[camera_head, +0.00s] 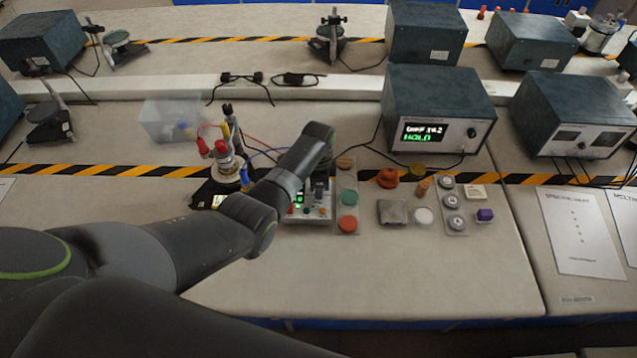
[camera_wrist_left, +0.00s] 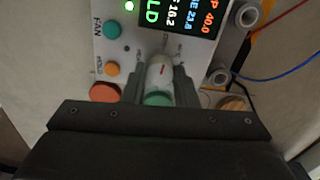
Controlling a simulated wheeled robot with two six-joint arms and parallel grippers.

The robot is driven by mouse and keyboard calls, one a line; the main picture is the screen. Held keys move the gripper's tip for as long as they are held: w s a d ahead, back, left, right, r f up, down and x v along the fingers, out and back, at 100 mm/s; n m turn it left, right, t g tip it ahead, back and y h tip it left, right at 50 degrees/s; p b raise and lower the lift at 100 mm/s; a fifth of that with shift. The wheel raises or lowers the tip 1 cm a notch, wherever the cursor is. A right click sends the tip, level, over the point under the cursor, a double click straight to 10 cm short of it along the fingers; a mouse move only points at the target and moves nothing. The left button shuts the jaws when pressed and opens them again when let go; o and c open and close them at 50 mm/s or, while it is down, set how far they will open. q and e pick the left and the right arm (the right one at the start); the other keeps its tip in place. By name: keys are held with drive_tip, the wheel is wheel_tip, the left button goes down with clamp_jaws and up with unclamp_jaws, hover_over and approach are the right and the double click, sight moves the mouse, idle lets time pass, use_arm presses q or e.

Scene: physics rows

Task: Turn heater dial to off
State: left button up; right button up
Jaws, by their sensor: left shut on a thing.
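The control panel (camera_head: 305,213) lies on the bench in front of the calorimeter in the head view. In the left wrist view the panel (camera_wrist_left: 103,46) shows a lit display (camera_wrist_left: 185,15), a green FAN button (camera_wrist_left: 112,29) and an orange HOLD button (camera_wrist_left: 112,69). The white heater dial (camera_wrist_left: 160,70) bears a red mark and sits between the fingers of my left gripper (camera_wrist_left: 160,82). My left gripper (camera_head: 319,190) is shut on the dial, over the panel's right side. The dial's far label is too small to read. My right gripper is out of view.
A strip with an orange-red disc (camera_head: 347,224), a green disc (camera_head: 348,197) and a wooden disc (camera_head: 345,163) lies right of the panel. The wired calorimeter (camera_head: 228,172) stands behind left. A boxed instrument (camera_head: 438,105) reads HOLD.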

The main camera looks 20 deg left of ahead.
use_arm(q)
drive_tip(key=shift+n, duration=0.6)
drive_tip(key=o, duration=1)
drive_tip(key=shift+r, duration=0.15)
drive_tip(key=shift+r, duration=0.3)
wheel_tip(320, 180, up, 17)
drive_tip(key=shift+f, duration=0.2)
